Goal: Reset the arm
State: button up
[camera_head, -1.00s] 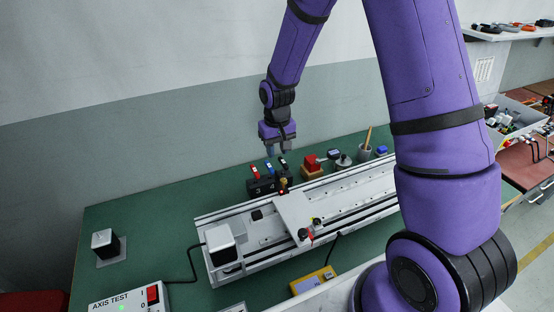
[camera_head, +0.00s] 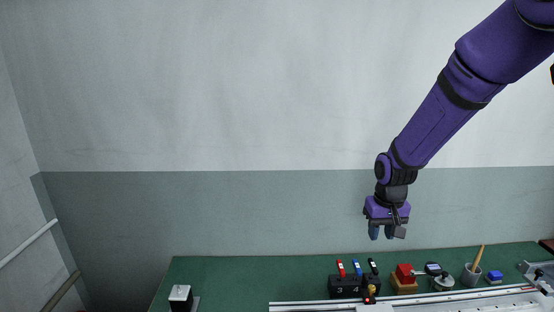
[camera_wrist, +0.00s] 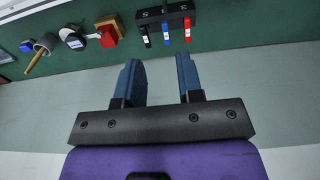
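My gripper (camera_head: 387,232) hangs from my purple arm in front of the wall, above the back edge of the green bench. In the wrist view my gripper (camera_wrist: 160,82) shows two blue fingers standing apart with nothing between them. The black holder (camera_head: 346,287) with red, blue and black-handled screwdrivers stands on the bench below and left of my gripper. The same holder (camera_wrist: 165,14) is at the top of the wrist view, beyond the fingertips and apart from them.
The green bench (camera_head: 230,273) carries a silver gantry rail (camera_head: 310,305), a red item on a wooden block (camera_head: 404,278), a cup with a stick (camera_head: 471,275), a blue block (camera_head: 494,277) and a white-topped block (camera_head: 180,295). The space around my gripper is clear.

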jog(key=s+d+r+t, duration=0.2)
jog(key=s+r+t, duration=0.1)
jog(key=s+r, duration=1.55)
jog(key=s+r+t, duration=0.1)
jog(key=s+r, duration=0.3)
jog(key=s, duration=0.4)
jog(key=shift+s+d, duration=0.2)
jog(key=shift+s, duration=0.1)
